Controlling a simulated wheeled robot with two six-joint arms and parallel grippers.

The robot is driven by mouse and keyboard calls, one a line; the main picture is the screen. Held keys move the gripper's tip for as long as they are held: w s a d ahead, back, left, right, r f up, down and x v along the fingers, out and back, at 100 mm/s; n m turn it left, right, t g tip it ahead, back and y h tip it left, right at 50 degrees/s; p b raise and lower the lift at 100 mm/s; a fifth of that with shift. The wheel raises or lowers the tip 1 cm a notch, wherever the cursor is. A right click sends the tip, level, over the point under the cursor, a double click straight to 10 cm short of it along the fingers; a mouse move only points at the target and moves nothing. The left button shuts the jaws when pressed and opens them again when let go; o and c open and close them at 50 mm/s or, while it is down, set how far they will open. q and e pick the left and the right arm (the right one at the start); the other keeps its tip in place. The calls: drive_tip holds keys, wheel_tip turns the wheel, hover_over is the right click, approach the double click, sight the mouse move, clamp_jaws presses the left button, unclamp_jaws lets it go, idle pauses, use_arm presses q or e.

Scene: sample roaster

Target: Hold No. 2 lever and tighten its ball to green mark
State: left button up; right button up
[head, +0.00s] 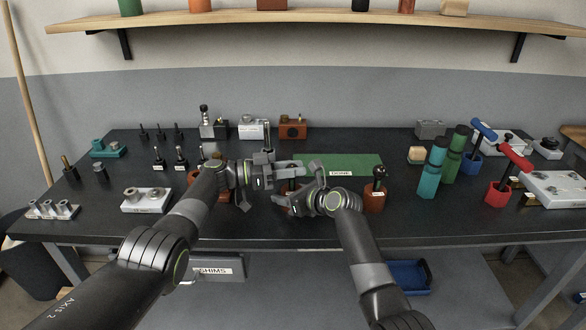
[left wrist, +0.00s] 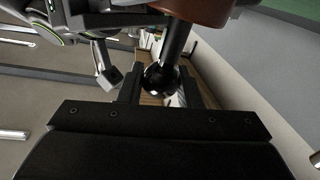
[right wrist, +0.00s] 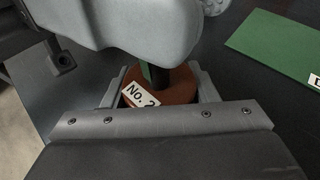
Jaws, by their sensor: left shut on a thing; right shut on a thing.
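The No. 2 lever's red-brown base (right wrist: 178,88) shows in the right wrist view with its "No. 2" label (right wrist: 141,96). A green patch (right wrist: 147,72) shows beside its dark stem. In the left wrist view, the black ball (left wrist: 160,79) sits at the end of the stem (left wrist: 174,42), between my left fingers. My left gripper (head: 296,171) is the higher one and is shut on the ball. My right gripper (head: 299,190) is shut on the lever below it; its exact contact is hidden. The grippers hide most of this lever in the head view.
Another lever on a red-brown base (head: 374,199) stands close to the right, and one (head: 222,190) is partly behind my left arm. A green mat (head: 350,163) lies behind. Teal and green cylinders (head: 429,180) stand farther right. The front table strip is clear.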

use_arm(q)
drive_tip(key=shift+a+f, duration=0.15)
drive_tip(key=shift+f, duration=0.1)
drive_tip(key=o, duration=0.9)
drive_tip(key=shift+o, duration=0.2)
drive_tip(key=shift+r, duration=0.1)
drive_tip(key=s+a, duration=0.2)
drive_tip(key=a, duration=1)
